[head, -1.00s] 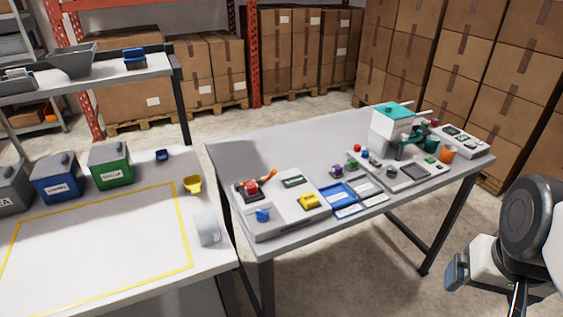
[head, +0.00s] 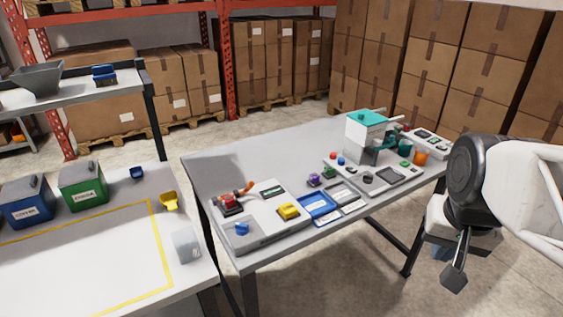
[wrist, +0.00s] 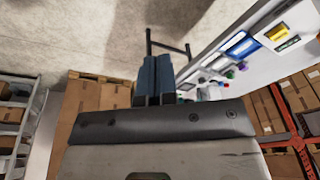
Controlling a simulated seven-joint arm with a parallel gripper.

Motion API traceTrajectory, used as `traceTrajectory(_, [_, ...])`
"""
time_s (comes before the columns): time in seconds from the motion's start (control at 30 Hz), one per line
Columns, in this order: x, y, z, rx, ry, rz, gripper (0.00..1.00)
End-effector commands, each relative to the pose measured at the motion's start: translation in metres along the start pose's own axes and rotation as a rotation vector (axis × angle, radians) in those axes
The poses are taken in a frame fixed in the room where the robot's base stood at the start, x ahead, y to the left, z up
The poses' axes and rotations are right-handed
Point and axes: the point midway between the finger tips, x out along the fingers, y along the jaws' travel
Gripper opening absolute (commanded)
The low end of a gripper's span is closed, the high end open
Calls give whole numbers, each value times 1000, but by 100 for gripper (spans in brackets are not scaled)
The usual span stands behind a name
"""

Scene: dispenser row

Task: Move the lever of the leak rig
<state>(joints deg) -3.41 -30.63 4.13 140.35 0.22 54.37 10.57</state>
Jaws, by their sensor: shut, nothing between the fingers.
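The rig with the lever (head: 262,232) is a light grey panel at the left end of the far table. On it, an orange lever (head: 246,188) rises to the right from a red and black base (head: 231,206). My gripper (head: 441,253) hangs right of the table's front edge, low and well away from the lever, partly hidden by my wrist. In the wrist view its two blue-grey fingers (wrist: 155,72) are together and empty. The lever cannot be made out in the wrist view.
The panel also has a yellow block (head: 288,211) and a blue knob (head: 242,229). Blue trays (head: 318,205), small coloured parts and a teal-topped machine (head: 366,131) stand to its right. A white table (head: 110,262) with bins is at left. Floor between gripper and table is clear.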

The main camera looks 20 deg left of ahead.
Motion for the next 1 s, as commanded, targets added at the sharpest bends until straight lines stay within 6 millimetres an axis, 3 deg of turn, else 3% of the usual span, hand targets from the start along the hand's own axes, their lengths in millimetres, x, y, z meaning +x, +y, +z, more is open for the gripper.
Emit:
traceTrajectory(0.57, [4,-76,-85,194,-63,-24,0])
traceTrajectory(1.0, [19,-148,-140,343,-114,-26,0])
